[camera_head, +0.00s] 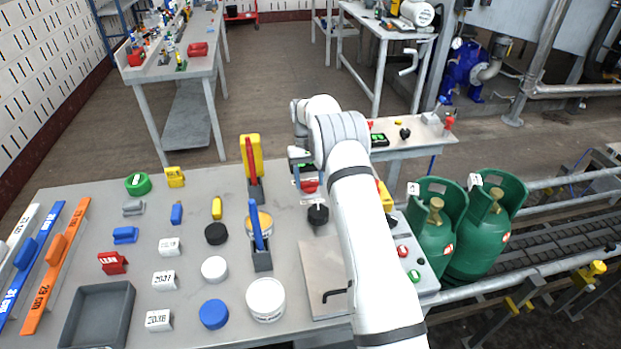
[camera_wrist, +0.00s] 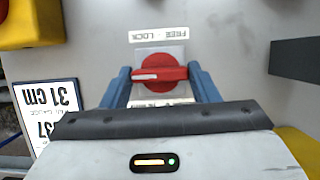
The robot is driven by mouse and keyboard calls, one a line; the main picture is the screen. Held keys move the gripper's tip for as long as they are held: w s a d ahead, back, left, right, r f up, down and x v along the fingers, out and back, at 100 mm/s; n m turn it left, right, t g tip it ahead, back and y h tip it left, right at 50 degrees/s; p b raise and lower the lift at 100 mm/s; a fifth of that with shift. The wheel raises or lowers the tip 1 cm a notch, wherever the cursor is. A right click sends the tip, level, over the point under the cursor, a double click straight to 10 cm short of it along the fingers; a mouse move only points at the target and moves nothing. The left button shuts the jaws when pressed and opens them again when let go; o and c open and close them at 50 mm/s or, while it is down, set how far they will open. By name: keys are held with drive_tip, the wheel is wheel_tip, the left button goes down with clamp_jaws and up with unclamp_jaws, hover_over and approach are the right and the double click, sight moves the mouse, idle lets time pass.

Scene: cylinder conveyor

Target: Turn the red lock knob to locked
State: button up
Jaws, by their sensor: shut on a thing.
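The red lock knob (camera_wrist: 158,73) sits on a light plate on a grey panel, in the middle of the wrist view. Its bar lies level across the picture, with a pale mark on the left part. A white label (camera_wrist: 158,34) with the words FREE and LOCK is just above it. My gripper (camera_wrist: 162,75) has its blue fingers on either side of the knob, shut on the ends of its bar. In the head view the red knob (camera_head: 309,186) shows beside my white arm, which hides most of the gripper.
A card marked 31 cm (camera_wrist: 47,112) lies left of the gripper in the wrist view. Yellow blocks and a dark bar (camera_wrist: 295,57) are near the edges. In the head view, a black knob (camera_head: 318,215), a yellow-and-red lever (camera_head: 251,160) and green gas cylinders (camera_head: 437,215) stand near my arm.

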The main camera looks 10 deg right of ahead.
drive_tip(key=o, duration=1)
drive_tip(key=shift+r, duration=0.1)
drive_tip(key=shift+v, duration=3.8)
